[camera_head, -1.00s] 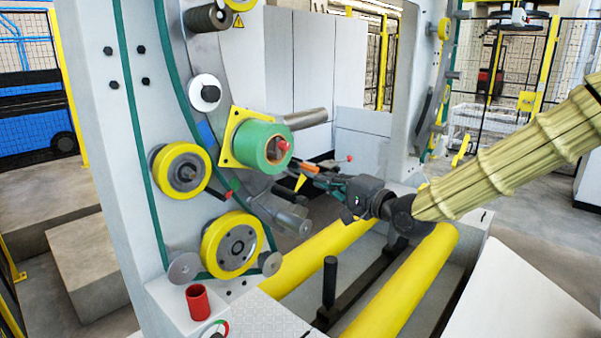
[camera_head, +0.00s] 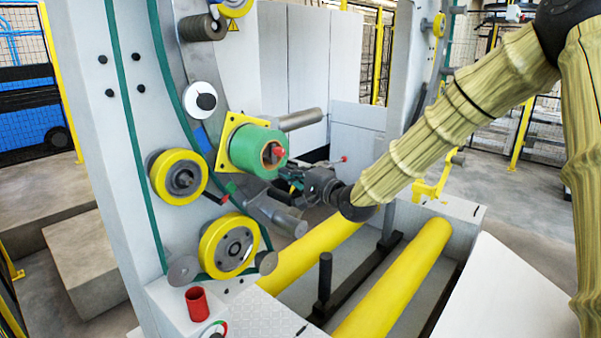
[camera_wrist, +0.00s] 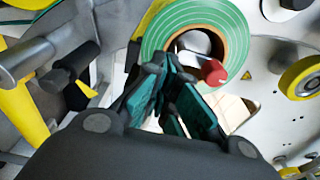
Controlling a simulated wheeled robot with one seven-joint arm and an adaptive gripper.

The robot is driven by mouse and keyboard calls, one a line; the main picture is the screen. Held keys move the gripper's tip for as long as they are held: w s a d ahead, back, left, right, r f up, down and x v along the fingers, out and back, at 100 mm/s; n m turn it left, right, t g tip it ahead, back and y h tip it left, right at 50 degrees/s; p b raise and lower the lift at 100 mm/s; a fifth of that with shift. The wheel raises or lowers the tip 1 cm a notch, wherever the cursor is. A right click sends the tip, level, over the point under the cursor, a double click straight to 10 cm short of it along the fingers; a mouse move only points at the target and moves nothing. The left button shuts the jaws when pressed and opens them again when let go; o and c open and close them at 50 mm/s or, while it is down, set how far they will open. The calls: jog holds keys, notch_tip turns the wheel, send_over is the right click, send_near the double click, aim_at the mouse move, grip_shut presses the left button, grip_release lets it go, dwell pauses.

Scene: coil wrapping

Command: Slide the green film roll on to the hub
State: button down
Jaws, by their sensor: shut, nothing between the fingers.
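The green film roll (camera_head: 254,148) sits around the hub, in front of the yellow square plate (camera_head: 228,124) on the machine's upright face. The hub's red tip (camera_head: 278,152) sticks out through the roll's brown core. In the wrist view the roll (camera_wrist: 238,32) fills the top middle, with the red tip (camera_wrist: 214,72) below its core. My gripper (camera_head: 285,180) is shut and empty, just below and in front of the roll. In the wrist view its dark fingers (camera_wrist: 172,78) overlap the roll's lower edge; I cannot tell whether they touch it.
Two yellow-rimmed wheels (camera_head: 178,178) (camera_head: 229,246) stand left of and below the roll. A grey cylinder (camera_head: 300,119) juts out behind it. Yellow rollers (camera_head: 395,280) lie below my arm. A red cup (camera_head: 197,300) stands on the front ledge.

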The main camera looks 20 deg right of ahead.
aim_at(278, 167)
jog(key=shift+p+x, duration=0.4)
jog(key=shift+x, duration=0.75)
jog(key=shift+w, duration=0.1)
jog(key=shift+w+a+b, duration=0.25)
jog(key=shift+w+b, duration=0.1)
jog(key=shift+w, duration=0.05)
jog(key=shift+r, duration=0.4)
